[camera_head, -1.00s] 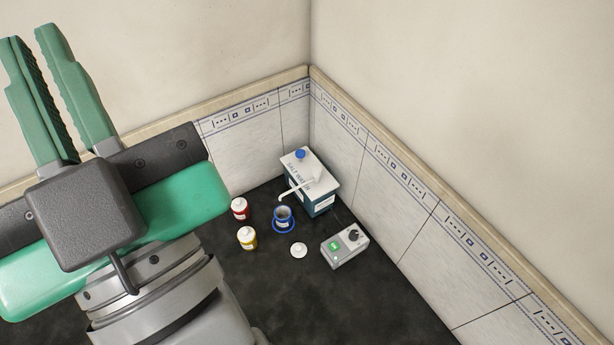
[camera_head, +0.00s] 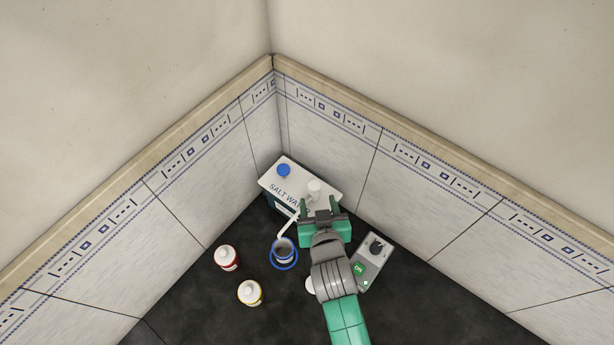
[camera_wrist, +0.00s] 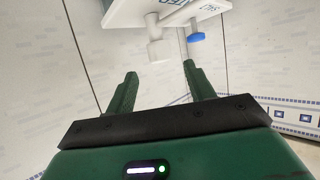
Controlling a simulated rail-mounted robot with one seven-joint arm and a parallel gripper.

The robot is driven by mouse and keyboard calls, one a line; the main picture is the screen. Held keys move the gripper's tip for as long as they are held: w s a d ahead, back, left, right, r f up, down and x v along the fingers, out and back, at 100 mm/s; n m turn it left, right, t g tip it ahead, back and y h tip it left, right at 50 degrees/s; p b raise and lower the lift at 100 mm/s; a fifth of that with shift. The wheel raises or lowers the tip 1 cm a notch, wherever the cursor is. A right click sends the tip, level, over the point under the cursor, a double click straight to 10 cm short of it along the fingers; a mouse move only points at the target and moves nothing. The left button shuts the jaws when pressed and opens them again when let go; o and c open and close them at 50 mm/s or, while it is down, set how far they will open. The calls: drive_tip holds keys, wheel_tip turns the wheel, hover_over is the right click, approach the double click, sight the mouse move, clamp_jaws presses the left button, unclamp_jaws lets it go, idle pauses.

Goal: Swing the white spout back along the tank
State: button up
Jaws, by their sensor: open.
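The salt water tank (camera_head: 325,180) stands in the corner, with a white top, lettering and a blue cap (camera_head: 283,170). The white spout (camera_head: 290,225) rises from a round white post (camera_head: 314,188) on the tank top. It reaches forward toward a blue-rimmed cup (camera_head: 284,262). My gripper (camera_head: 320,205) is open at the tank's front right, its fingers pointing toward the post. In the wrist view, the white post (camera_wrist: 158,45) shows beyond and between the open fingertips, with no visible contact. My gripper hides part of the tank's front and the spout's middle.
A red-banded bottle (camera_head: 227,258) and a yellow-banded bottle (camera_head: 250,293) stand at the left front. A grey control box (camera_head: 373,262) with a black knob and green display stands close right of my gripper. Tiled walls close off the back.

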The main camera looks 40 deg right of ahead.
sight(315, 190)
drive_tip(key=x, duration=0.7)
drive_tip(key=shift+w+d, duration=0.15)
drive_tip(key=shift+w, duration=0.05)
clamp_jaws()
